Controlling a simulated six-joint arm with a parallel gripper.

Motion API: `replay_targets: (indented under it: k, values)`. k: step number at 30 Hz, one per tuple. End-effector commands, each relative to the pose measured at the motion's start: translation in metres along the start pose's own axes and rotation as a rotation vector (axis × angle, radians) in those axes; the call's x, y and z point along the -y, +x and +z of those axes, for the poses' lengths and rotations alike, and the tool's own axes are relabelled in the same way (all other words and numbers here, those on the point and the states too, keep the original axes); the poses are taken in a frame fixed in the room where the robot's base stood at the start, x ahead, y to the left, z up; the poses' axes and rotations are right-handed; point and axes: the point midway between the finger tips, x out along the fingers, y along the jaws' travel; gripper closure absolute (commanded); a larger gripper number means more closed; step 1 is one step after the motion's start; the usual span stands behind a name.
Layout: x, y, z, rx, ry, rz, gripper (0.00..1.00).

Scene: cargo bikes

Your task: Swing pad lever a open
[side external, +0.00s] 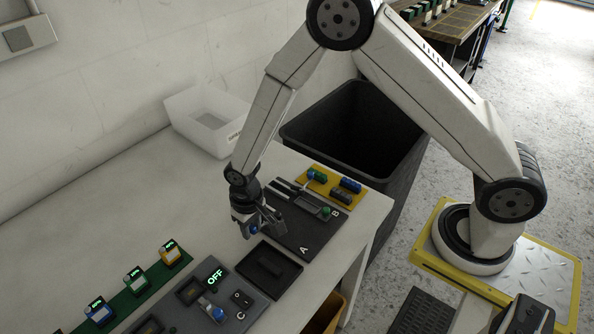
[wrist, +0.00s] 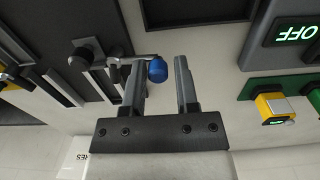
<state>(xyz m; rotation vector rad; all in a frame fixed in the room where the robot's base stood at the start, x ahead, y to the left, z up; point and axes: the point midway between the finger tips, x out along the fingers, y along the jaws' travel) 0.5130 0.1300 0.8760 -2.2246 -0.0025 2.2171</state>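The black pad plate (side external: 300,237) marked A and B lies on the white bench. Lever a's blue knob (side external: 253,229) shows at the plate's A side, beside my gripper (side external: 262,220). In the wrist view the blue knob (wrist: 157,71) sits at the end of a thin grey arm (wrist: 130,59) that runs left to a dark pivot (wrist: 86,55). The two fingers of my gripper (wrist: 159,68) are open, one on each side of the knob, with a visible gap on the right; contact on the left is unclear. Lever b's green knob (side external: 326,211) is farther right on the plate.
A black tray (side external: 266,269) lies close in front of the plate. A grey panel reading OFF (side external: 240,292) has another blue-knobbed lever. A yellow holder (side external: 331,186) with green and blue parts, a white bin (side external: 207,120) and a dark bin (side external: 357,130) stand behind.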

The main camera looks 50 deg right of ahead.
Motion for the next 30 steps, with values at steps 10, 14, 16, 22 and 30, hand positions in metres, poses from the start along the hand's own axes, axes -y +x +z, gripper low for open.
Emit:
replay_targets:
  k: [10, 14, 16, 22, 30]
  values:
    - [-0.003, -0.017, 0.003, 0.009, 0.001, 0.004, 0.47]
    - [-0.002, -0.027, 0.002, 0.007, 0.001, 0.003, 0.47]
    - [-0.002, -0.032, 0.002, 0.006, 0.001, 0.003, 0.47]
    - [-0.002, -0.042, 0.001, 0.005, 0.001, 0.002, 0.47]
    - [-0.002, -0.045, 0.001, 0.004, 0.001, 0.002, 0.47]
